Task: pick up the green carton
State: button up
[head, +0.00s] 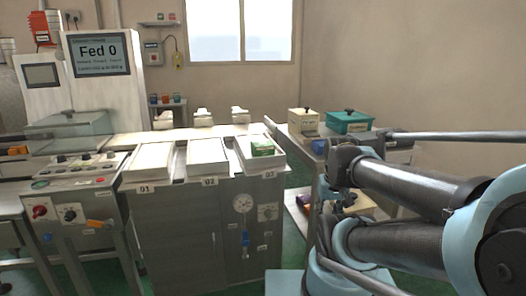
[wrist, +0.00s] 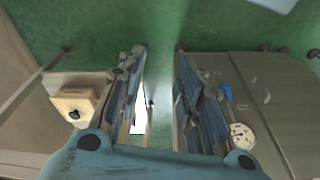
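The green carton (head: 262,148) lies in the white tray marked 03 (head: 248,163), the rightmost of three trays on the grey cabinet, in the head view. In the wrist view, my gripper (wrist: 160,55) is open, with its two fingers apart and green floor between them. No carton shows between the fingers, and the carton is not visible in the wrist view. In the head view, my arm reaches in from the right and its end is to the right of the carton, apart from it. The fingers are hard to make out there.
Trays 01 (head: 150,163) and 02 (head: 207,154) look empty. A side table behind my arm holds a cream box (head: 303,121) and a teal box (head: 347,122). A control panel stands left.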

jog(key=o, duration=0.4)
jog(key=shift+r, duration=0.1)
jog(key=o, duration=0.9)
jog(key=shift+a+r+m, duration=0.2)
jog(key=shift+r+m, duration=0.1)
jog(key=shift+r, duration=0.9)
jog(key=shift+o, duration=0.8)
jog(key=shift+w+a+r+m, duration=0.25)
jog(key=shift+w+r+m, duration=0.05)
jog(key=shift+w+r, duration=0.6)
jog(key=w+a+r+m+g+y, duration=0.1)
jog(key=w+a+r+m, duration=0.45)
jog(key=w+r, duration=0.55)
jog(key=w+a+r+m+g, duration=0.1)
jog(key=w+a+r+m, duration=0.4)
jog(key=w+r, duration=0.5)
jog(key=w+a+r+m, duration=0.3)
jog(key=w+a+r, duration=0.1)
jog(key=w+a, duration=0.5)
send_over(263, 143)
jog(key=w, duration=0.1)
jog(key=shift+g+y, duration=0.4)
notch_tip(263, 143, down, 11)
jog(key=shift+d, duration=0.1)
jog(key=shift+s+a+f, duration=0.1)
jog(key=shift+s+f, duration=0.05)
jog(key=shift+f, duration=1.2)
jog(key=shift+s+a+f, duration=0.1)
jog(key=shift+s+f, duration=0.05)
jog(key=shift+f, duration=1.2)
